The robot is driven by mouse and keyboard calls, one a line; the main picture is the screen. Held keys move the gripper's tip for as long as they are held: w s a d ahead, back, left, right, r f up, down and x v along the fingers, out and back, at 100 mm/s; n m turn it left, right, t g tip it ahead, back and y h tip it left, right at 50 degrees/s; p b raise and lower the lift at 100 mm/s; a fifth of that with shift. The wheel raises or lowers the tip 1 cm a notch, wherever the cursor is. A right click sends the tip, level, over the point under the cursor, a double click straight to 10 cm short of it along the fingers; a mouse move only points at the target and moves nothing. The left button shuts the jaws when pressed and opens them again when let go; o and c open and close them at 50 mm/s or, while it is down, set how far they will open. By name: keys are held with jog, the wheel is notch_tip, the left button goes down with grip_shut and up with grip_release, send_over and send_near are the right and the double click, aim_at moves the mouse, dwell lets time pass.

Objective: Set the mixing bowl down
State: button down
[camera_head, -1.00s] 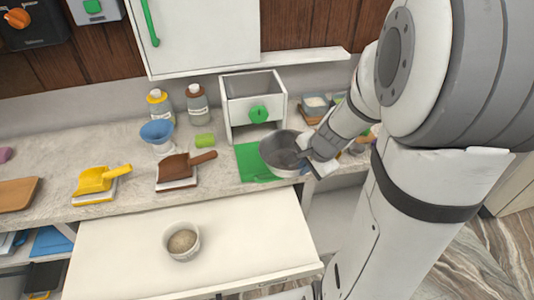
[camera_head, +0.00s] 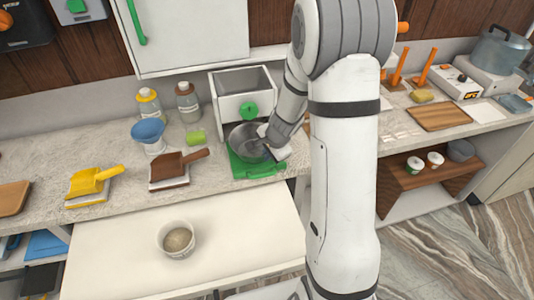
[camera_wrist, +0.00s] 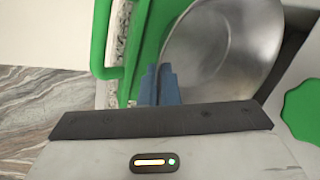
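The mixing bowl (camera_head: 246,138) is a grey metal bowl, roughly level, over the green base (camera_head: 258,171) in front of the white dispenser (camera_head: 229,105) with the green knob. I cannot tell whether its underside touches the base. My gripper (camera_head: 274,150) is at the bowl's right front rim. In the wrist view the blue-grey fingers of my gripper (camera_wrist: 164,84) are close together at the rim of the bowl (camera_wrist: 222,45), apparently pinching it. The green base (camera_wrist: 147,45) shows beside and beneath the bowl there. The bowl's underside is hidden.
A brown scoop (camera_head: 172,169), a yellow scoop (camera_head: 92,182), a blue funnel (camera_head: 148,132) and two bottles (camera_head: 187,102) stand left on the counter. A white cup (camera_head: 176,238) stands on the lower front surface.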

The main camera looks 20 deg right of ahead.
jog(key=shift+f, duration=0.2)
jog(key=c, duration=2)
grip_release()
jog(key=shift+r, duration=0.1)
jog(key=shift+o, duration=0.2)
